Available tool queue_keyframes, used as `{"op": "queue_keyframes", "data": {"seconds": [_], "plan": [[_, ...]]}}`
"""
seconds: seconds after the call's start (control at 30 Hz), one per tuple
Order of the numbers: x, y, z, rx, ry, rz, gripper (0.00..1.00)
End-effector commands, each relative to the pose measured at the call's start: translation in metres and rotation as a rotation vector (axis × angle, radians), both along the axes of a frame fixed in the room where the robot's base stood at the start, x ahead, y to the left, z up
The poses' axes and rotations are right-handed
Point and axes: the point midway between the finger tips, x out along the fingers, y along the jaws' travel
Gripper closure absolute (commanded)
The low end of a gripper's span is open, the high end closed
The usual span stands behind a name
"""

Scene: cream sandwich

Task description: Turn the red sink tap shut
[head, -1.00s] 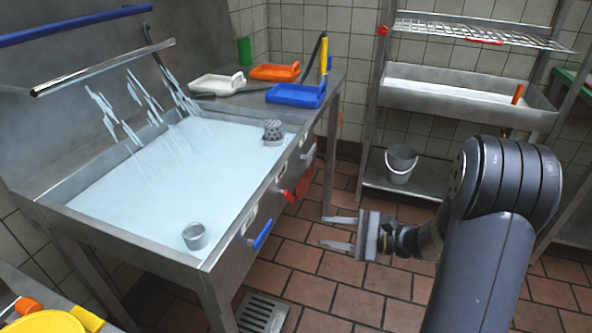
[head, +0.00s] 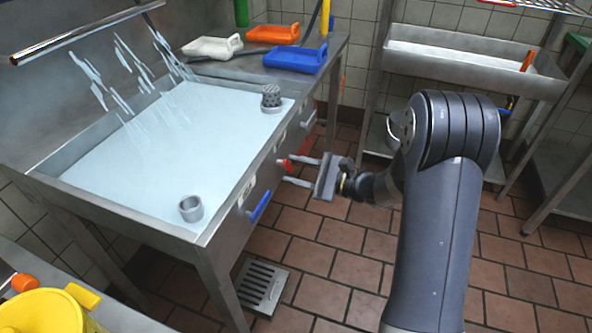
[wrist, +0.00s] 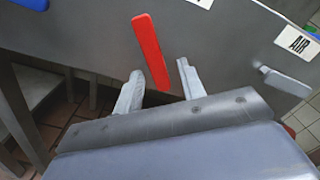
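The red tap (head: 285,164) is a lever on the front panel of the steel sink (head: 218,222). In the head view it is partly hidden behind my gripper's upper finger. In the wrist view the red lever (wrist: 150,45) stands nearly upright, tilted with its top to the left. My gripper (head: 283,171) is open and empty, pointing at the panel. In the wrist view the lever's lower end shows between the two fingertips (wrist: 160,72). I cannot tell whether they touch it. The sink is full of pale water, with splashes along its back.
A blue lever (head: 260,206) is left of the red one on the panel, and a grey lever (wrist: 285,80) under an AIR label (wrist: 297,42) is to the right. A floor drain (head: 263,284) lies below. A second sink unit (head: 470,72) stands behind.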

Motion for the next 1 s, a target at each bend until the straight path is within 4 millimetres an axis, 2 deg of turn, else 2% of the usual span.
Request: {"op": "queue_keyframes", "data": {"seconds": [0.33,0.8,1.0], "plan": [[0.0012,0.0034,0.0000,0.000,0.001,-0.001,0.63],[0.0011,0.0032,-0.0001,-0.001,0.000,-0.001,1.00],[0.0011,0.0032,-0.0001,-0.001,0.000,-0.001,1.00]]}}
